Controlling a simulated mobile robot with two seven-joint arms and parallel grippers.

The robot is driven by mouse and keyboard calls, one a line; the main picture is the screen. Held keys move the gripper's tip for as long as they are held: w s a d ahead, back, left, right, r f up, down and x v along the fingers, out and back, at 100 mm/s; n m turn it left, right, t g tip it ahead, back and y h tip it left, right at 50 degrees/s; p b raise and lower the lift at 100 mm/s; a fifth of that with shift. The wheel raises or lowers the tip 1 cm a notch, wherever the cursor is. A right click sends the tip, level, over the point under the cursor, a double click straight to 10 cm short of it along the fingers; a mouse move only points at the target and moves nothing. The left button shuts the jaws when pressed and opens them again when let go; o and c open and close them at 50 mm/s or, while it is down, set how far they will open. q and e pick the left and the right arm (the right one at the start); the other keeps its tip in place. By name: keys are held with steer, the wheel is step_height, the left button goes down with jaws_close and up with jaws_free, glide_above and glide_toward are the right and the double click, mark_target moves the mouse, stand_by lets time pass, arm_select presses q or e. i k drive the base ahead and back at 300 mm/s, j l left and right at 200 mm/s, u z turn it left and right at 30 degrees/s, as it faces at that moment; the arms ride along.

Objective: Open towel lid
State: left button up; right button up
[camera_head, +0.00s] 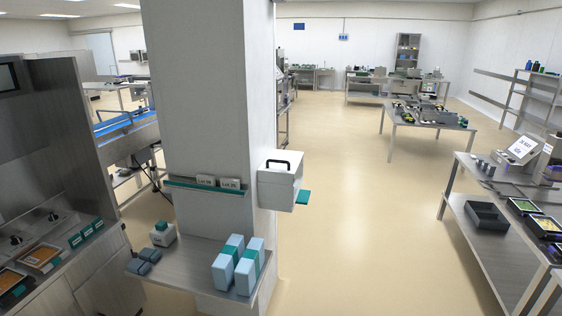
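A pale grey-white box (280,188) is fixed to the right side of the large pillar, and I take it to be the towel dispenser. Its lid (288,168) is on top and appears shut, with a black bar handle (278,163) near the pillar. A teal piece (303,197) sticks out low on the box's right side; I cannot tell whether it is a towel or a tray. The inside of the box is hidden. Neither of my grippers is in view.
The pillar (200,90) stands in front. A steel machine (45,130) stands left and a worktable (480,235) right. Open floor (350,220) lies between.

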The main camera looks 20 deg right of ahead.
mark_target(279, 167)
steer(key=u, duration=0.75)
steer(key=l+u, duration=1.2)
steer(key=l, duration=0.3)
steer(key=k+l+u, duration=0.2)
steer(key=l, duration=0.3)
steer(key=k+l, duration=0.1)
steer(key=l, duration=0.3)
steer(key=k+l+u, duration=0.1)
steer(key=l, duration=0.35)
steer(key=k+l+u, duration=0.1)
steer(key=l, duration=0.3)
steer(key=k+l, duration=0.2)
steer(key=l, duration=0.2)
steer(key=k+l+u, duration=0.1)
steer(key=l, duration=0.25)
steer(key=k+l, duration=0.05)
